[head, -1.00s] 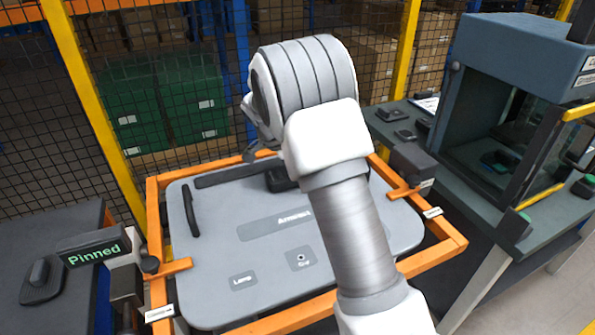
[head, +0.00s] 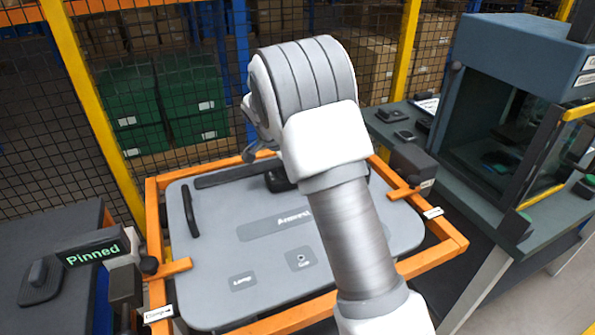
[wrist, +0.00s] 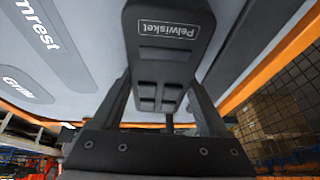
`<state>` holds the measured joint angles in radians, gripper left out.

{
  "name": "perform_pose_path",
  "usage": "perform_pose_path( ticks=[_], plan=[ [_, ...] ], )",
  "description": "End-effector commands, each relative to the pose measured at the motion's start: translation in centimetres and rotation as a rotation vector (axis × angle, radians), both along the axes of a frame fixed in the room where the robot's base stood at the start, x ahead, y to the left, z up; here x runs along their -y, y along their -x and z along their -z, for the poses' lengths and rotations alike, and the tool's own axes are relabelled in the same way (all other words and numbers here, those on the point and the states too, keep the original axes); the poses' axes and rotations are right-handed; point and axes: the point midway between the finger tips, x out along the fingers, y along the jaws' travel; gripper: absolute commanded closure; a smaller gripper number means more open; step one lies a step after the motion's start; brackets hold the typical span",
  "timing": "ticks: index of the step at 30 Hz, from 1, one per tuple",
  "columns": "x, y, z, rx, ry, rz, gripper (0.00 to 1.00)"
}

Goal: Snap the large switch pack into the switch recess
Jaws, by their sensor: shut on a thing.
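The large switch pack (wrist: 163,70) is a dark block with several button-like pads and the word "Pelwisket", upside down in the wrist view. My gripper (wrist: 160,98) is shut on it, with one finger on each side. The pack lies close against the grey door panel (head: 215,250); whether it touches the panel I cannot tell. In the head view my arm covers the gripper, and a dark piece (head: 278,180) shows beside it at the panel's upper part. I cannot make out the switch recess; the pack or my arm may hide it.
An orange frame (head: 452,246) surrounds the panel, with clamps on both sides. A sign (head: 93,254) at left reads "Pinned". A black handle (head: 189,210) is on the panel's left. A bench with a glazed cabinet (head: 520,100) stands right; mesh fencing is behind.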

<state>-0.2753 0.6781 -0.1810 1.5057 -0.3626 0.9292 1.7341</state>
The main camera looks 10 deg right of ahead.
Motion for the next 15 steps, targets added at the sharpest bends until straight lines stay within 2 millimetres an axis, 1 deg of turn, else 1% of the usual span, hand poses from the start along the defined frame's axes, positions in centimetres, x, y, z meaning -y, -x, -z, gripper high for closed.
perform_pose_path(
  ticks=[1, 12, 13, 15],
  plan=[
    [-0.27, 1.09, 4.17, -0.044, -0.014, 0.008, 1.0],
    [-0.26, 1.09, 4.16, -0.044, -0.014, 0.008, 1.0],
    [-0.26, 1.1, 4.16, -0.044, -0.014, 0.008, 0.17],
    [-0.25, 1.11, 4.17, -0.046, -0.014, 0.007, 0.05]
  ],
)
